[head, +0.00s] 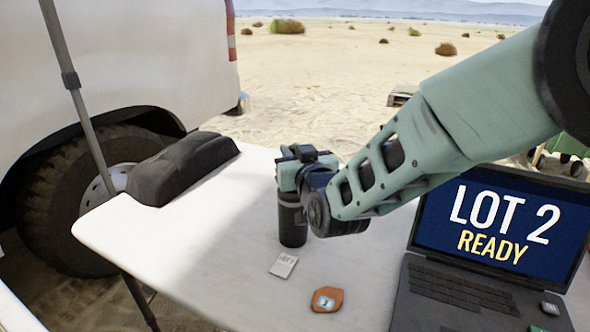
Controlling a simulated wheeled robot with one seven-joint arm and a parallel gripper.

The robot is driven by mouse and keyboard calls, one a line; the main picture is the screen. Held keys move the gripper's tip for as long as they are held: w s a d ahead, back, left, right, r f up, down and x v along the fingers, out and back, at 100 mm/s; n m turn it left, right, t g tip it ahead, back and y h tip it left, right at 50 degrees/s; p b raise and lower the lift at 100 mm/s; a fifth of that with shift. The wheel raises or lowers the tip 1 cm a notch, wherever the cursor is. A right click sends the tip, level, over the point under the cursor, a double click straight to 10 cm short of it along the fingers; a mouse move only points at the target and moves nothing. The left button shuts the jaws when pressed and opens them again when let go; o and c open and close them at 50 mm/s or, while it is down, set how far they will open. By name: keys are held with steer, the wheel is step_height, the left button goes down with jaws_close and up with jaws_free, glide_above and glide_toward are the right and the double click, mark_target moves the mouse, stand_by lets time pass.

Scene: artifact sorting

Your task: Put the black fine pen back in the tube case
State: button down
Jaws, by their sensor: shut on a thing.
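A dark, upright cylinder that looks like the tube case (292,226) stands on the white table. My gripper (291,196) points down directly over its top, and the fingers are at or just inside its mouth. The gripper is shut on a slim thing, taken to be the black fine pen. The pen itself cannot be made out, hidden by the gripper and the case. I cannot tell how deep it sits in the case.
A small light card (283,265) and an orange-brown piece with a label (327,299) lie in front of the case. An open laptop (455,294) stands at right, its screen reading "LOT 2 READY". A dark bag-like object (185,168) lies at the back left. The table's left part (165,240) is clear.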

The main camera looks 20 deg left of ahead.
steer(key=shift+f, duration=1.9)
steer(key=shift+f, duration=0.15)
steer(key=c, duration=1.4)
jaws_free()
steer(key=shift+r, duration=0.25)
steer(key=b+v, duration=0.1)
steer(key=v, duration=1.1)
